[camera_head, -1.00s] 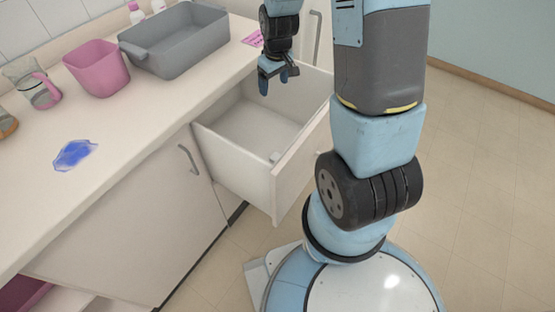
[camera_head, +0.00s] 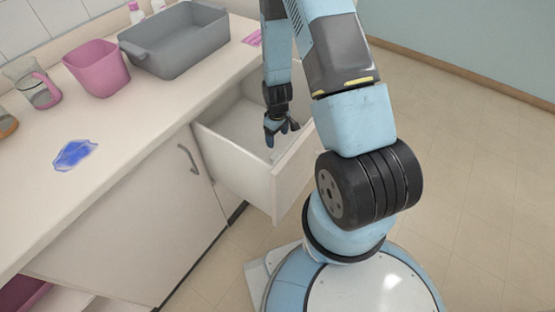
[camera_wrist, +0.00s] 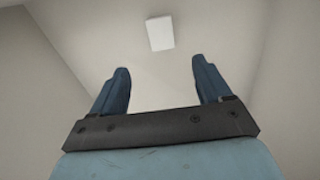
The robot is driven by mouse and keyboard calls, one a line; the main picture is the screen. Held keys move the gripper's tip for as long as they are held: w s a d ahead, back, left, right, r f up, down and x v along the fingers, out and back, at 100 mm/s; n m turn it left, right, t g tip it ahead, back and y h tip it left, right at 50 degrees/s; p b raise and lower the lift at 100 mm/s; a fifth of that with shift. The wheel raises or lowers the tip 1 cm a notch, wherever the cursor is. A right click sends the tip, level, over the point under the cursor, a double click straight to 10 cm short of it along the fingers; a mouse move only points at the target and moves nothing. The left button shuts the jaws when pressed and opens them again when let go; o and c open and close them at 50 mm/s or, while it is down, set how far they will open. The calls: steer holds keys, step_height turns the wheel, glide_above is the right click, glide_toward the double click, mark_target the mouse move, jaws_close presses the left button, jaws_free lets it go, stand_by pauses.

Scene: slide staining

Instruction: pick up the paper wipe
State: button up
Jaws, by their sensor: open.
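The paper wipe, a small white rectangular piece (camera_wrist: 160,32), lies on the drawer floor in the wrist view, ahead of the fingertips and near the middle between them. In the head view it is a small pale shape (camera_head: 274,156) inside the open drawer (camera_head: 232,168), just below my gripper and partly hard to make out. My gripper (camera_head: 281,134) points down into the drawer. Its two blue fingers are apart in the wrist view (camera_wrist: 160,68), with nothing between them.
The pale drawer walls (camera_wrist: 60,50) rise on both sides of my gripper. A pink note (camera_head: 253,38) lies at the counter's edge.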

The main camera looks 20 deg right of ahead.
step_height(320, 180, down, 7)
steer(key=shift+r, duration=0.1)
steer(key=shift+s+f, duration=0.15)
steer(key=shift+f, duration=1.2)
steer(key=shift+s+f, duration=0.15)
steer(key=shift+f, duration=1.2)
steer(key=c, duration=1.1)
steer(key=shift+r, duration=0.1)
step_height(320, 180, up, 18)
steer(key=shift+f, duration=0.1)
